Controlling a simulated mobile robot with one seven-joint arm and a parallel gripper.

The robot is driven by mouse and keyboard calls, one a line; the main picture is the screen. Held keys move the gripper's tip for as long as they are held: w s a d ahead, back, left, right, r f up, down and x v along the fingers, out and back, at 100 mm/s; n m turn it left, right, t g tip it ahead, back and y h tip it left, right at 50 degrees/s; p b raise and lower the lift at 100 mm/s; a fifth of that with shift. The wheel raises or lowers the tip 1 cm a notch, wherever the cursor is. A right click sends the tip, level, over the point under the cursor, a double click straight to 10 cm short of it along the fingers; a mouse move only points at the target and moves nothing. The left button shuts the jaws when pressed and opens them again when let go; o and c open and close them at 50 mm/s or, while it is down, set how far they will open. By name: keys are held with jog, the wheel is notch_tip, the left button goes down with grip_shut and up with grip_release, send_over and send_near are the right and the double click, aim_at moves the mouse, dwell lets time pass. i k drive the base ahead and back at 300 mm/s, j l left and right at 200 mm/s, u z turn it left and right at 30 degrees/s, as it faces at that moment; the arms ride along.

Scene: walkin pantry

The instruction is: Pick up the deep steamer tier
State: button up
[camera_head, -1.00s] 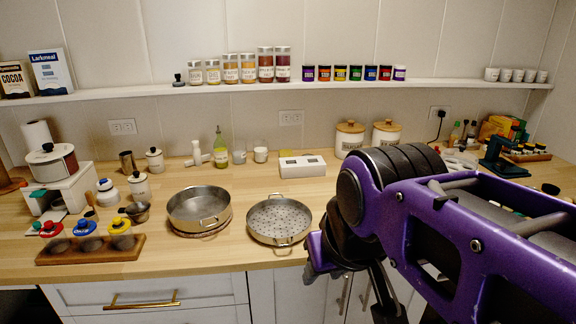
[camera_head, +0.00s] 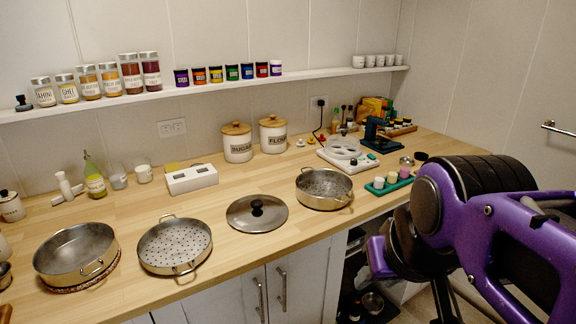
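Two perforated steel steamer tiers with loop handles stand on the wooden counter. The one on the right (camera_head: 324,200) looks deeper, with tall walls, and stands near the front edge. The one on the left (camera_head: 175,245) looks shallower, with a flat perforated floor. A plain steel pot (camera_head: 76,253) without visible holes stands on a round trivet at far left. A lid (camera_head: 257,214) with a black knob lies between the two perforated tiers. My purple and black arm fills the lower right, to the right of the deeper tier. I cannot make out gripper fingers.
A green tray (camera_head: 388,184) with small jars sits just right of the deeper tier, and a white appliance (camera_head: 347,160) stands behind it. Canisters (camera_head: 237,148) and a white box (camera_head: 191,178) stand at the back. A shelf (camera_head: 200,89) of jars runs above.

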aim_at(318, 189)
jog(key=u, duration=1.6)
jog(key=l+z, duration=0.15)
jog(key=z, duration=1.45)
jog(key=i+l+u, duration=0.45)
jog(key=l, duration=0.2)
